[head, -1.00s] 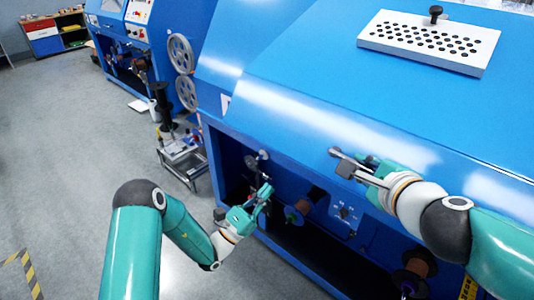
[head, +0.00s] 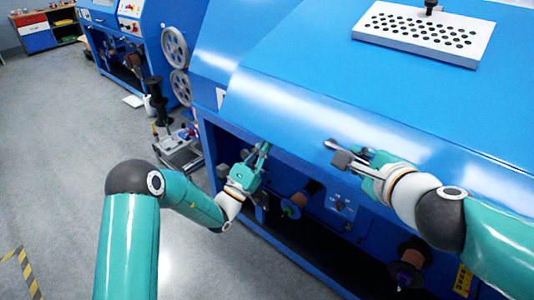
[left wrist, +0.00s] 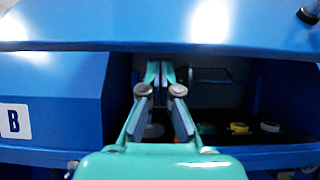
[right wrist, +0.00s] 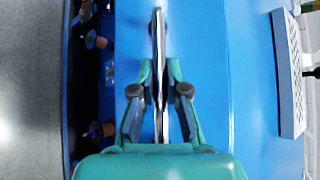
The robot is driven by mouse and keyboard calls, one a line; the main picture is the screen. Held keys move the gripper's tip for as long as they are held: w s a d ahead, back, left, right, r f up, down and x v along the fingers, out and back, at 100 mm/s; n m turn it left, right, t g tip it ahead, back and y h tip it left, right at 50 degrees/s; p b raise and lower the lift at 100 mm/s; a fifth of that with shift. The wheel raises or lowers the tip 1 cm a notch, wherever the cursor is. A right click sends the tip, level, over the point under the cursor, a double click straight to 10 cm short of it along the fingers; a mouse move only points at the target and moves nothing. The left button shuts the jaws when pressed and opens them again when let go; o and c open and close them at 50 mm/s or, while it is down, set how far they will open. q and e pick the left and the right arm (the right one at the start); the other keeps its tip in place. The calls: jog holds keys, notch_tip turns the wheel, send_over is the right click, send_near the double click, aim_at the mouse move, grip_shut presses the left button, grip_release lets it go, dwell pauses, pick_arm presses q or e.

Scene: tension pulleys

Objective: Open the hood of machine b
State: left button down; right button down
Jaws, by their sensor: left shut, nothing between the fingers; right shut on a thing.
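The blue hood (head: 300,65) of the machine marked B spans the upper part of the head view. A letter B plate (left wrist: 14,121) shows at the left of the left wrist view. My right gripper (head: 347,157) is shut on the metal hood handle (head: 329,145) at the hood's front; the handle also shows between the fingers in the right wrist view (right wrist: 158,50). My left gripper (head: 264,153) is shut and empty at the hood's lower front edge. In the left wrist view its fingertips (left wrist: 162,75) point into a dark gap below the hood edge (left wrist: 230,49).
A perforated white plate (head: 425,35) with a black knob lies on top of the hood. Spools (head: 293,203) sit in the open bay below. Another blue machine (head: 125,35) and a small metal stand (head: 180,152) are at the left. Grey floor (head: 65,110) is clear at the left.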

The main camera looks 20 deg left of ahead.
pick_arm(q)
jog(key=shift+s+a+r, duration=0.1)
jog(key=shift+s+r, duration=0.2)
jog(key=shift+s, duration=0.1)
pick_arm(e)
jog(key=shift+a+r, duration=0.1)
jog(key=shift+r, duration=0.05)
